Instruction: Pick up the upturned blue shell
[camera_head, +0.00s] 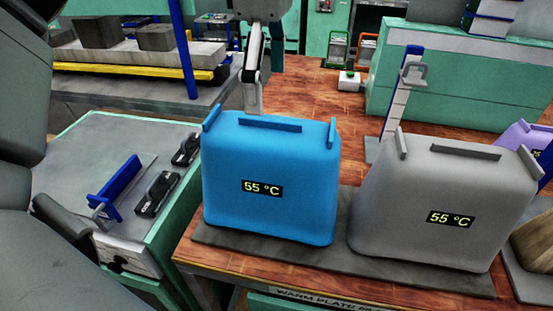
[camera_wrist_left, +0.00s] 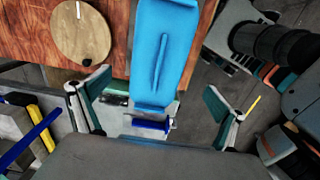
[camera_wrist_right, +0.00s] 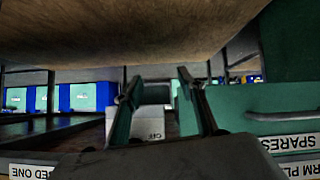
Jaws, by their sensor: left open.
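The blue shell (camera_head: 268,185) stands on a dark plate (camera_head: 215,238) on the wooden bench, with a "55 °C" label on its front and ridges along its top. My left gripper (camera_head: 254,98) is behind its top edge in the head view, partly hidden by it. In the left wrist view the blue shell (camera_wrist_left: 160,50) lies between and beyond the spread fingers of my left gripper (camera_wrist_left: 155,88), which is open and empty. My right gripper (camera_wrist_right: 159,78) shows only in the right wrist view, with its fingers apart and nothing between them.
A grey shell (camera_head: 445,200) stands close to the right of the blue one. A grey-topped cabinet (camera_head: 85,150) with a blue-handled tool (camera_head: 118,190) is at the left. A brown surface (camera_wrist_right: 130,30) hangs over my right gripper, with a green drawer front (camera_wrist_right: 265,120) beside it.

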